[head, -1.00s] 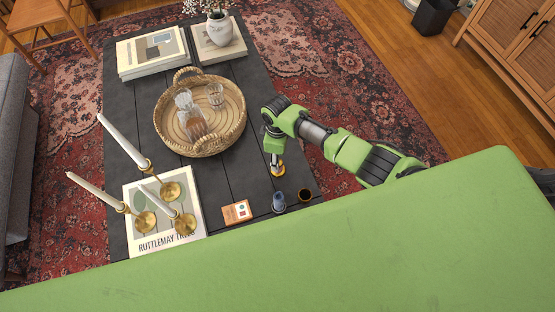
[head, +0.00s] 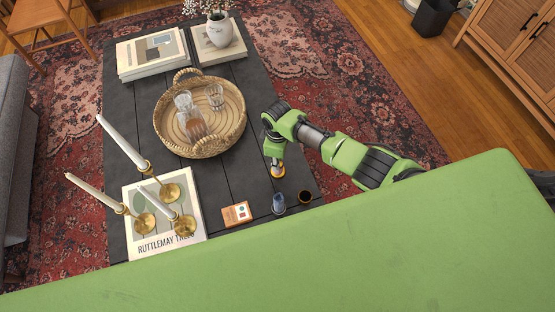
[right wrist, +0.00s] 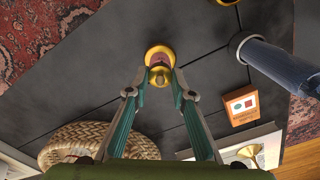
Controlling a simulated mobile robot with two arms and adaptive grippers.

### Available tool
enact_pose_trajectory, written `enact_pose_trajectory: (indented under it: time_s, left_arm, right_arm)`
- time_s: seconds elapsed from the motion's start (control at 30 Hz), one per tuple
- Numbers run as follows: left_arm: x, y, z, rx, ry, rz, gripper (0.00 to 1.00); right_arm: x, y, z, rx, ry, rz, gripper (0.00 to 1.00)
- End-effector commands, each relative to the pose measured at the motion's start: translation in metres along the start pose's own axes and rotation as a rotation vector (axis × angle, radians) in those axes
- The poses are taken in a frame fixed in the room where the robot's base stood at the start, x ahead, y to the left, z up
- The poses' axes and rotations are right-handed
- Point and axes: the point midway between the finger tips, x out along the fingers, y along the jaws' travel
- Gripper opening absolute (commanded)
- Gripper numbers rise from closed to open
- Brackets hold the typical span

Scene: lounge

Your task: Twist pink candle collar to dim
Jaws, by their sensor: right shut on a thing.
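The pink candle (right wrist: 159,60) with its gold collar and base (right wrist: 160,50) stands on the dark table in the right wrist view. In the head view only its gold part (head: 277,173) shows below my right gripper (head: 276,162); the rest is hidden. My right gripper also shows in the right wrist view (right wrist: 161,76), its two fingers closed in from both sides on the candle piece. The exact contact point on the collar is hard to make out. My left gripper is not in view.
A woven tray (head: 240,122) with glasses lies beyond. Brass candlesticks (head: 145,222) with white candles stand at left.

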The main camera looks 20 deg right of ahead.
Motion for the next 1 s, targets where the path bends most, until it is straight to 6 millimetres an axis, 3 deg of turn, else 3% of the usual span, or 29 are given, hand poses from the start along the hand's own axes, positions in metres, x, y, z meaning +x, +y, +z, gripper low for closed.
enact_pose_trajectory:
  time_s: [0.27, 1.0]
  left_arm:
    - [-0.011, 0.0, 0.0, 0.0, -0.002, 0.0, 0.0]
    - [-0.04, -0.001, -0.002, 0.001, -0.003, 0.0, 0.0]
  right_arm:
    - [-0.002, 0.0, 0.0, 0.14, 0.0, -0.002, 0.01]
    - [-0.001, 0.0, 0.0, 0.8, 0.0, -0.002, 0.01]
